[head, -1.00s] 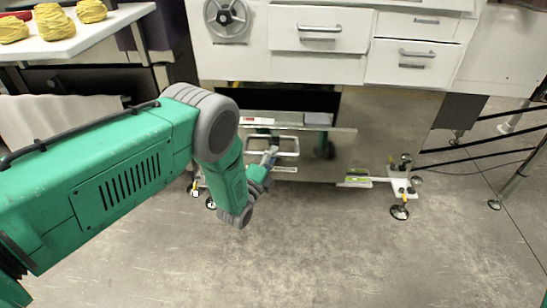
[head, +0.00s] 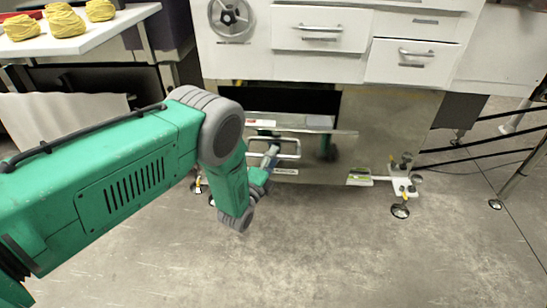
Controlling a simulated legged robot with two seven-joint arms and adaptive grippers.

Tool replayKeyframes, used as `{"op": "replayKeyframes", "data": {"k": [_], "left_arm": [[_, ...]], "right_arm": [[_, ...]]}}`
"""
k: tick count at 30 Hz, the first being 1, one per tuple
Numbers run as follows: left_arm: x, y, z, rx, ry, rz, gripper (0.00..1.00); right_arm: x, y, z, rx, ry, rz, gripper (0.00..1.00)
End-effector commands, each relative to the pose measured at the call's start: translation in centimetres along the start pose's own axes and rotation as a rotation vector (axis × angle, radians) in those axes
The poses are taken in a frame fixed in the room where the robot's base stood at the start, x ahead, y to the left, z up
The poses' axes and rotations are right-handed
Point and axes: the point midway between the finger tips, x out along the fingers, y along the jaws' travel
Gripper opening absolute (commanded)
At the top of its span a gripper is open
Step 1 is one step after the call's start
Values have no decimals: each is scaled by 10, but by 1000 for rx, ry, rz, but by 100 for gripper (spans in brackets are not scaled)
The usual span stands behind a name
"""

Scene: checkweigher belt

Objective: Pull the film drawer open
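The steel film drawer (head: 310,146) sits low in the machine and stands partly out, with a dark gap above its front edge. It has a pale bar handle (head: 291,141) on its front. My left gripper (head: 271,157) is at the left part of this handle, small and partly hidden by my green wrist. Whether its fingers are closed around the bar cannot be made out. My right gripper is not in view.
White drawers (head: 321,28) with bar handles are above. A white table (head: 92,38) with yellow bundles stands at the upper left. Levelling feet (head: 400,211) and a black rail frame (head: 480,150) are at right. The floor in front is clear.

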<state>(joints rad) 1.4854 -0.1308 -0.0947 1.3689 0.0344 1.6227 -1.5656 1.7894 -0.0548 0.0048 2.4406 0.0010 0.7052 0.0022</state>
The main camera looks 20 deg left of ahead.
Motion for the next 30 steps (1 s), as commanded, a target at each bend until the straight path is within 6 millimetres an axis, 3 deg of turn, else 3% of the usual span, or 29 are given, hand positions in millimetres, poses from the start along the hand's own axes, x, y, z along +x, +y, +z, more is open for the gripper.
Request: {"op": "replayKeyframes", "data": {"k": [8,21,30], "left_arm": [[-16,0,-1,0,1,1,34],[-102,2,-1,1,1,3,34],[-120,2,0,1,0,1,34]], "right_arm": [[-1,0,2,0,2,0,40],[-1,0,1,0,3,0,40],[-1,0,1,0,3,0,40]]}}
